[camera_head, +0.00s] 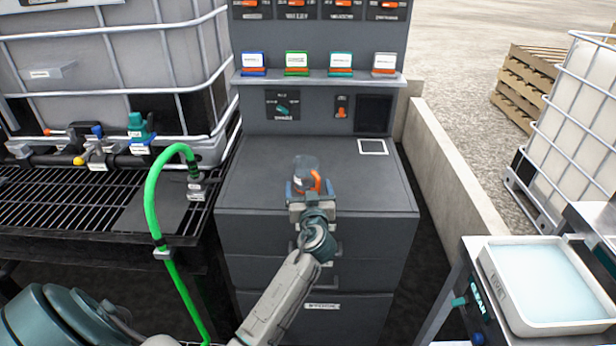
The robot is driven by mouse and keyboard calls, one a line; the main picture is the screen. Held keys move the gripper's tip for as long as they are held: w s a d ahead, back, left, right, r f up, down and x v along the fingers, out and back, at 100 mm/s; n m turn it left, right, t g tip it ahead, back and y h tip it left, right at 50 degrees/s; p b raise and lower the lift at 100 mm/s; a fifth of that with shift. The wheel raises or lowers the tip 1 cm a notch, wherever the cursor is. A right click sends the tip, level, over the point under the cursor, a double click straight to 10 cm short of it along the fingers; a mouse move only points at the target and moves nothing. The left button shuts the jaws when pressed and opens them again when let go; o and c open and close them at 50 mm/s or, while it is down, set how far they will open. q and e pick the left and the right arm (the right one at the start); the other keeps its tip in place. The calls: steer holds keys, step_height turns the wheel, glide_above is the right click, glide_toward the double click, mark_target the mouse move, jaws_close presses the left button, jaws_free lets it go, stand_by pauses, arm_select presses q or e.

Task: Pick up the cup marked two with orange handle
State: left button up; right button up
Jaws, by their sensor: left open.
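A clear cup (304,165) with an orange handle (316,181) stands on the dark top of the cabinet (252,190), near its middle. The handle is on the cup's right, near side. No mark on the cup can be read. My left gripper (309,188) is open at the near side of the cup and hides its lower part. I cannot tell whether the fingers touch the cup. My right gripper is not in view.
Behind the cup, a shelf (318,78) holds several colour-edged cards below orange-handled switches. A white-framed square (372,147) lies at the top's back right. A green hose (154,200) rises at left beside a black grating (60,203). A pale tray (500,290) stands at lower right.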

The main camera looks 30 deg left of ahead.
mark_target(307, 180)
arm_select(q)
steer(key=shift+w+a+r+p, duration=0.15)
steer(key=shift+w+a+p, duration=0.25)
steer(key=shift+w, duration=0.1)
steer(key=p+x, duration=0.1)
steer(key=x, duration=0.2)
steer(key=shift+w+f, duration=0.2)
steer(key=shift+w+a+f+p, duration=0.15)
steer(key=shift+w+a+p, duration=0.15)
steer(key=shift+w, duration=0.05)
steer(key=c, duration=1.1)
